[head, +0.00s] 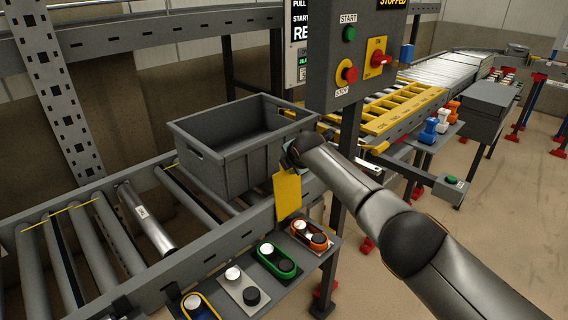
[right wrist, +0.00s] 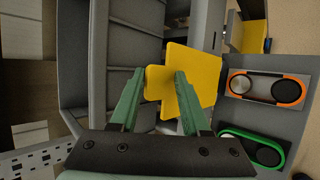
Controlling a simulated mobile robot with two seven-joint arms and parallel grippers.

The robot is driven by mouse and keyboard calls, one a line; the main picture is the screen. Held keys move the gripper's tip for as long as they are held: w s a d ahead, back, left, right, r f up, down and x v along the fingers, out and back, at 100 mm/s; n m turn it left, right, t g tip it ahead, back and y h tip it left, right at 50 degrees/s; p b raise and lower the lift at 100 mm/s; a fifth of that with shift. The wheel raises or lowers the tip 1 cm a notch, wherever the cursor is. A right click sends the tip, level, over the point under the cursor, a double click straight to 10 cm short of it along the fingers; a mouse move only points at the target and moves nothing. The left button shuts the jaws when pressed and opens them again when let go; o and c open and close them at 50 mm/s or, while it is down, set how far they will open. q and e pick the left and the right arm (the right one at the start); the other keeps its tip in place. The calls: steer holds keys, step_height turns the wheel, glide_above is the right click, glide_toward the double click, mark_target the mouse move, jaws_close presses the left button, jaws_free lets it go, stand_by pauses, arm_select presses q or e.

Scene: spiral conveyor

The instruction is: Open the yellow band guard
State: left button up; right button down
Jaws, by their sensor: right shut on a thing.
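The yellow band guard (head: 287,195) shows in the head view as a flat yellow plate at the near side of the roller conveyor, just below my right gripper (head: 290,158). In the right wrist view the guard (right wrist: 203,70) is a yellow plate with a small tab. The green fingers of my right gripper (right wrist: 157,80) stand on both sides of this tab and are shut on it. My wrist hides part of the guard's upper end in the head view. My left gripper is in neither view.
A grey crate (head: 250,170) sits on the rollers close behind the gripper. A control box (head: 350,45) on a post (head: 341,220) stands beside my arm. A shelf with coloured parts, including a green-rimmed one (head: 280,261), lies below the guard.

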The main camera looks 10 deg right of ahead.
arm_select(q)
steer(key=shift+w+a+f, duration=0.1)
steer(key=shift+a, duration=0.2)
arm_select(e)
steer(key=shift+a+f, duration=0.25)
steer(key=shift+a, duration=0.25)
steer(key=c, duration=1)
jaws_free()
steer(key=shift+c, duration=0.2)
steer(key=shift+r, duration=0.1)
steer(key=shift+s+r+p, duration=0.2)
steer(key=shift+r+p, duration=0.3)
steer(key=shift+p, duration=0.5)
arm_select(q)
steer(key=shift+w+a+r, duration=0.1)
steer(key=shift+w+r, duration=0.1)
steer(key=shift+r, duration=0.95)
arm_select(e)
steer(key=v, duration=1.1)
steer(key=shift+s+d, duration=0.15)
steer(key=shift+d, duration=0.3)
